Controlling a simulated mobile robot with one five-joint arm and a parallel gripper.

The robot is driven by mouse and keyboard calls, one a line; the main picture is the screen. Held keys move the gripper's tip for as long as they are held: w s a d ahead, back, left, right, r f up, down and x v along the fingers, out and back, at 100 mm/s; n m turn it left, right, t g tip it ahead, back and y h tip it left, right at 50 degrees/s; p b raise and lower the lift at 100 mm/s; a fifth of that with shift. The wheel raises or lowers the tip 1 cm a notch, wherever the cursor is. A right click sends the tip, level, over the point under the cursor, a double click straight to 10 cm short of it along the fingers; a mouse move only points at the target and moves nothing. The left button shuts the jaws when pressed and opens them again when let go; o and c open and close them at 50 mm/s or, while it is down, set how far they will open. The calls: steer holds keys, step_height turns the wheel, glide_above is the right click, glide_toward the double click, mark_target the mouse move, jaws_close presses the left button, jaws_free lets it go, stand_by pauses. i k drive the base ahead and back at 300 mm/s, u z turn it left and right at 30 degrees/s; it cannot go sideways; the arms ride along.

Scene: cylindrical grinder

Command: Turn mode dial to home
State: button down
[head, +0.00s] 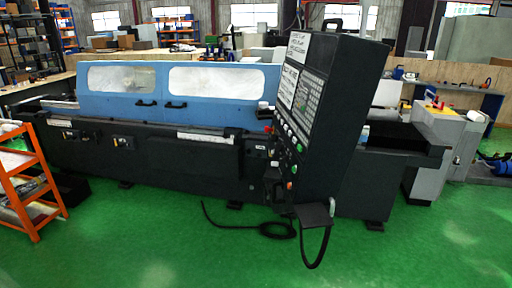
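The grinder's control panel (341,115) stands upright at the centre right, a tall dark cabinet seen at an angle. Its face turns to the left and carries a light keypad (308,98), white label sheets (298,48) and small green, red and white controls (289,143) lower down. The mode dial is too small to pick out among these controls, and its setting cannot be read. My gripper is not in view.
The cylindrical grinder (150,155) has a dark base and a blue cover with windows. A black cable (250,224) lies on the floor below the panel. An orange shelf cart (40,180) stands at the left. The green floor (150,245) in front is mostly clear.

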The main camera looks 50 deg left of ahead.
mark_target(274, 138)
steer(key=u, duration=0.3)
steer(key=k, duration=0.1)
steer(key=u, duration=1.4)
steer(key=i, duration=0.75)
steer(key=u, duration=0.65)
steer(key=i, duration=1.3)
steer(key=u, duration=0.7)
steer(key=i, duration=1.25)
steer(key=z, duration=0.25)
